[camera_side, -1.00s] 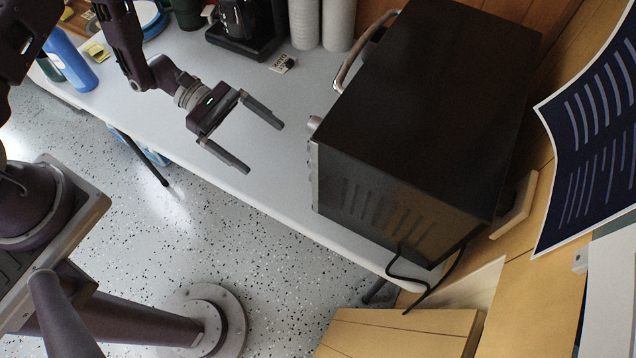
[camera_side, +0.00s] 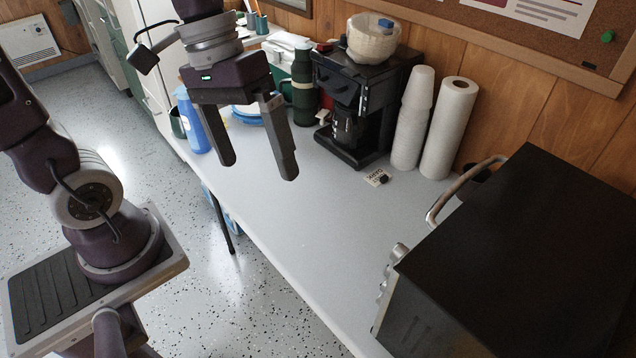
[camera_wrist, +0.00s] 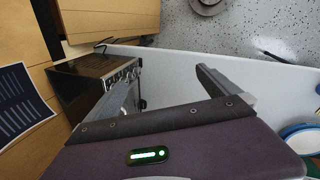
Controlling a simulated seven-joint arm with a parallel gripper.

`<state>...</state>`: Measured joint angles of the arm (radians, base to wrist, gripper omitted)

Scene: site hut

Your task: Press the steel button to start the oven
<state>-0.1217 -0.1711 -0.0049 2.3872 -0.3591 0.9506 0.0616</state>
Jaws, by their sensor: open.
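The oven (camera_side: 530,262) is a dark box with a steel handle (camera_side: 462,190), at the right of the side view. Steel knobs (camera_side: 388,280) stick out along its front edge, seen nearly edge-on; I cannot tell the steel button among them. In the wrist view the oven (camera_wrist: 88,82) is at the left, its control front partly behind a finger. My gripper (camera_side: 257,168) is open and empty, over the table left of the oven and clearly apart from it. In the wrist view the fingers (camera_wrist: 165,80) are spread with nothing between them.
The table (camera_side: 300,225) is clear between gripper and oven. Behind stand a coffee maker (camera_side: 365,95), stacked cups (camera_side: 413,120), a paper roll (camera_side: 449,130) and a green flask (camera_side: 303,85). A blue bottle (camera_side: 190,122) is at the left.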

